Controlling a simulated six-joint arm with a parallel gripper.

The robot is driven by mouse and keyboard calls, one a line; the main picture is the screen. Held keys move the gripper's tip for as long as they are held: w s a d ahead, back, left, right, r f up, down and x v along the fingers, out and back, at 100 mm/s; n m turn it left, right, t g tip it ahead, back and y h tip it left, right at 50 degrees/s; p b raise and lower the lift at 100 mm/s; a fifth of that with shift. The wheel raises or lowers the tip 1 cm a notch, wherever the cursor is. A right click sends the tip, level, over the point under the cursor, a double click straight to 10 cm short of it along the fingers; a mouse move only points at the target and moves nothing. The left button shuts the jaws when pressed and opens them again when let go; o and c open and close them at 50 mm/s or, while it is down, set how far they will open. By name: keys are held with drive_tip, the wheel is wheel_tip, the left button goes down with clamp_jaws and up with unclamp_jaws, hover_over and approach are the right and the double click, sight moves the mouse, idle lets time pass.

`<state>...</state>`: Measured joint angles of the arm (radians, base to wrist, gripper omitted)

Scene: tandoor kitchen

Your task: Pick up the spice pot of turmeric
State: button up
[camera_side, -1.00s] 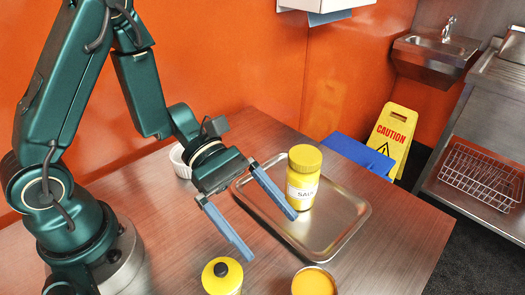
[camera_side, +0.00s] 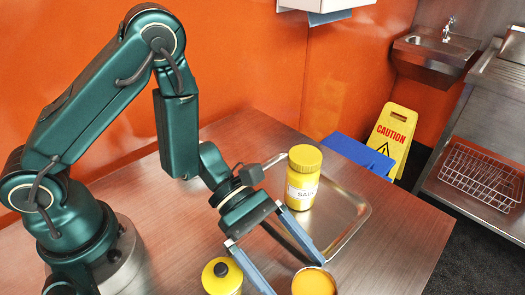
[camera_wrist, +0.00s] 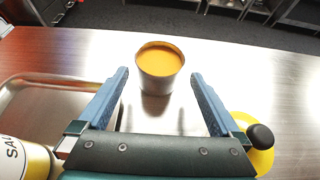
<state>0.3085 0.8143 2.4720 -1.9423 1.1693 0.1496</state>
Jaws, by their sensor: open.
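The spice pot of turmeric (camera_side: 313,283) is a small open metal pot filled with yellow-orange powder, at the front edge of the side view. In the wrist view the pot (camera_wrist: 160,68) stands upright on the table, ahead of and between my fingers. My gripper (camera_side: 297,276) is open, with blue fingers reaching down toward the pot. In the wrist view my gripper (camera_wrist: 158,75) has its fingertips on either side of the pot's line, apart from it and empty.
A metal tray (camera_side: 350,222) holds a yellow-lidded jar (camera_side: 303,178) with a label, to the left in the wrist view. A yellow bottle with a black cap (camera_side: 222,279) stands close to my other finger. Table beyond the pot is clear.

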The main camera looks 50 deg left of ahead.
sight(312, 294)
drive_tip(key=shift+x, duration=2.35)
drive_tip(key=shift+w, duration=0.1)
drive_tip(key=shift+r, duration=0.1)
drive_tip(key=c, duration=1.3)
drive_tip(key=shift+o, duration=0.2)
